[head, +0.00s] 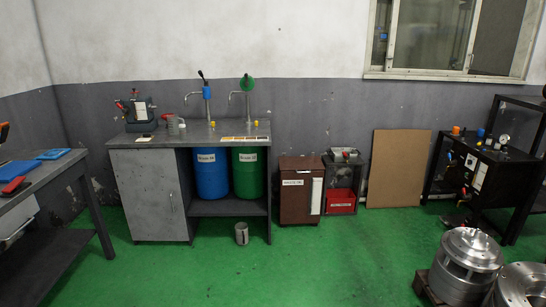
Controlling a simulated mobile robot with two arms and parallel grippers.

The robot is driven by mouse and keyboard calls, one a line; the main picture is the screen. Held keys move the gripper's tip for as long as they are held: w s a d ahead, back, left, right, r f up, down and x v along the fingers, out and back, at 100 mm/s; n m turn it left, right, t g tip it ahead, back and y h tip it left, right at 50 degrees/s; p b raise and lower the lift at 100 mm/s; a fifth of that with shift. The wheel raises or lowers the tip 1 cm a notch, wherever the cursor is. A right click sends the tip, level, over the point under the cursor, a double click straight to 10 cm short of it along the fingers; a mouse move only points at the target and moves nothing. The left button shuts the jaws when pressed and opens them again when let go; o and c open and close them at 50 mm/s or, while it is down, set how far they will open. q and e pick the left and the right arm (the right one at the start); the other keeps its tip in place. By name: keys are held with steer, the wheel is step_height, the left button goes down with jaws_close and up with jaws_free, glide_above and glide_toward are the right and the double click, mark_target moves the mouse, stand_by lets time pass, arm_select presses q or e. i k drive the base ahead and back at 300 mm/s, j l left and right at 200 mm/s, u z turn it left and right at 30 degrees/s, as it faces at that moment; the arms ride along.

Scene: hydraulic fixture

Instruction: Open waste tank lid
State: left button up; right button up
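A brown box-shaped tank (299,205) with a white label stands on the green floor, right of the grey workbench. It is probably the waste tank, but its label is too small to read. Its flat top (301,163) appears closed. A white vertical strip (316,196) runs down the right side of its front. Neither of my grippers is in view.
The workbench (162,141) holds two taps above a blue drum (211,173) and a green drum (248,173). A small stand with a red bin (340,200) adjoins the tank. A metal cylinder (242,234) stands on the floor. The floor before the tank is clear.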

mark_target(286, 163)
steer(key=i, duration=2.4)
